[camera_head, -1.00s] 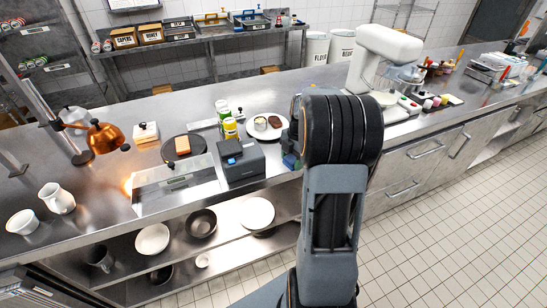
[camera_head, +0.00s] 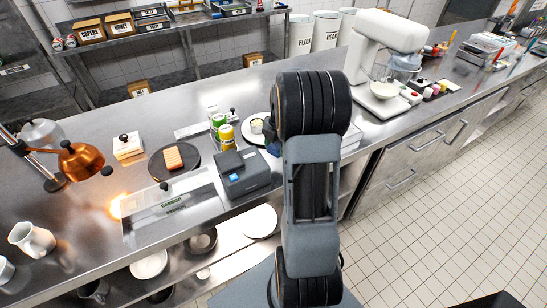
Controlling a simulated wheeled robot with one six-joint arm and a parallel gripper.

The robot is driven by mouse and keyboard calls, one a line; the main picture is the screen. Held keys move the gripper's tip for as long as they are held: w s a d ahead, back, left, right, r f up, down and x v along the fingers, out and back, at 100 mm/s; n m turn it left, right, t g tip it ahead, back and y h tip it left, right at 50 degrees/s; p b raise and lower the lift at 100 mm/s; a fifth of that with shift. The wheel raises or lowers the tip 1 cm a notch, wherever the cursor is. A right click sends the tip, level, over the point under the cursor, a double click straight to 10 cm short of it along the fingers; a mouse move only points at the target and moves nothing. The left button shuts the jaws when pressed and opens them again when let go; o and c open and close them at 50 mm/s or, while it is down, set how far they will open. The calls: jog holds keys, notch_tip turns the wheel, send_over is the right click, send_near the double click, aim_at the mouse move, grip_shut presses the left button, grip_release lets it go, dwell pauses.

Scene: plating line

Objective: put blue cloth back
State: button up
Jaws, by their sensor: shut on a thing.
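I cannot make out a blue cloth for certain. A small dark bluish sliver (camera_head: 273,148) shows at the left edge of my arm, beside the plate (camera_head: 248,134); I cannot tell whether it is cloth or part of my gripper. My own upright arm fills the middle of the view and hides my gripper and the counter behind it. What the jaws hold is hidden.
The steel counter (camera_head: 95,215) holds a copper heat lamp (camera_head: 80,161), a dark round board with an orange block (camera_head: 173,158), green and yellow cans (camera_head: 224,133), a dark box-shaped device (camera_head: 242,172) and a white stand mixer (camera_head: 385,45). Bowls sit on the shelf below.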

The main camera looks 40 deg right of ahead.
aim_at(276, 165)
jog(key=shift+f+p, duration=0.45)
jog(key=shift+f, duration=2.8)
jog(key=shift+f, duration=0.15)
jog(key=o, duration=0.8)
jog(key=shift+s, duration=0.1)
